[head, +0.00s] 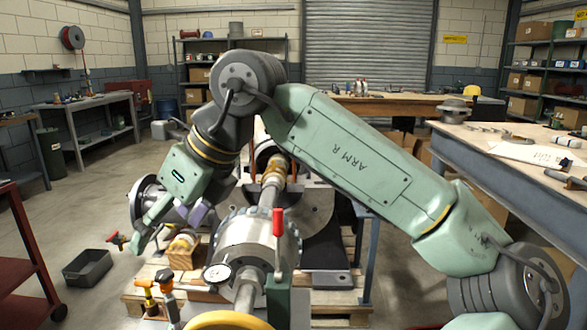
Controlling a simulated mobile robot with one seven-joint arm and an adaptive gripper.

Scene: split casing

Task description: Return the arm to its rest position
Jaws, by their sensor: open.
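Whether a finger touches the flange I cannot tell. A shaft (273,182) runs through the assembly. My arm hides part of the casing behind it.
A workbench (505,160) is close on the right. A grey bin (88,267) and red cart (22,255) are left. Open floor (95,200) lies at the left.

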